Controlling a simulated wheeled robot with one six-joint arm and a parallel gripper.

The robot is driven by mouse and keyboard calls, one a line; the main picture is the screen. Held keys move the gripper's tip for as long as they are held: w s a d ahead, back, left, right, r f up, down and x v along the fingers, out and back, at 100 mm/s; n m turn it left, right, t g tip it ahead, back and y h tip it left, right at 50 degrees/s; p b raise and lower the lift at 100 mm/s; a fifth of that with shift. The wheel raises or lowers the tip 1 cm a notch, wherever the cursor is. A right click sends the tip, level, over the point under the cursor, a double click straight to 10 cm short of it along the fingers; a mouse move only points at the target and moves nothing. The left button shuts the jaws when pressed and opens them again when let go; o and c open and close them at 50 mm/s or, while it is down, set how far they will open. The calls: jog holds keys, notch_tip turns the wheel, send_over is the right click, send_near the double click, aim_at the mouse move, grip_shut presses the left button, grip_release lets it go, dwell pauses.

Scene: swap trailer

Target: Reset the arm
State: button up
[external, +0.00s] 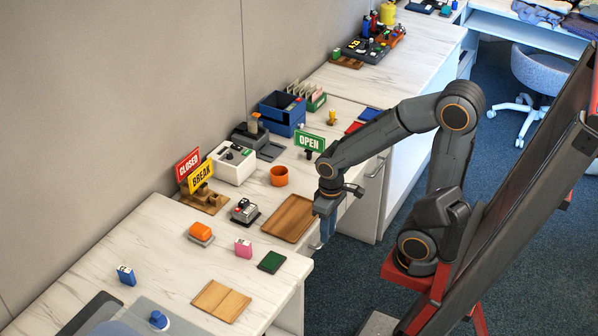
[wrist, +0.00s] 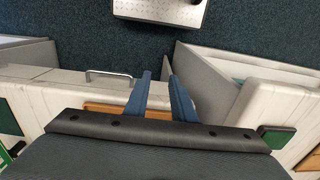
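My gripper (external: 325,236) points down at the front edge of the counter, beside the wooden tray (external: 289,218) and over the gap in front of the cabinets. In the wrist view its two blue fingers (wrist: 160,76) stand apart with nothing between them. My arm is bent, with its elbow raised high and its forearm reaching left and down toward the counter. Part of the wooden tray shows behind the fingers in the wrist view (wrist: 101,108).
The counter (external: 155,255) holds an orange cup (external: 279,176), a green pad (external: 270,262), a wooden board (external: 221,301), a pink item (external: 243,248) and an OPEN sign (external: 310,142). CLOSED and BREAK signs stand near the wall. Blue carpet (external: 345,285) lies below.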

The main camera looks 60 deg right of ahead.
notch_tip(320, 180, up, 6)
jog(key=s+d+p, duration=0.1)
jog(key=p, duration=1)
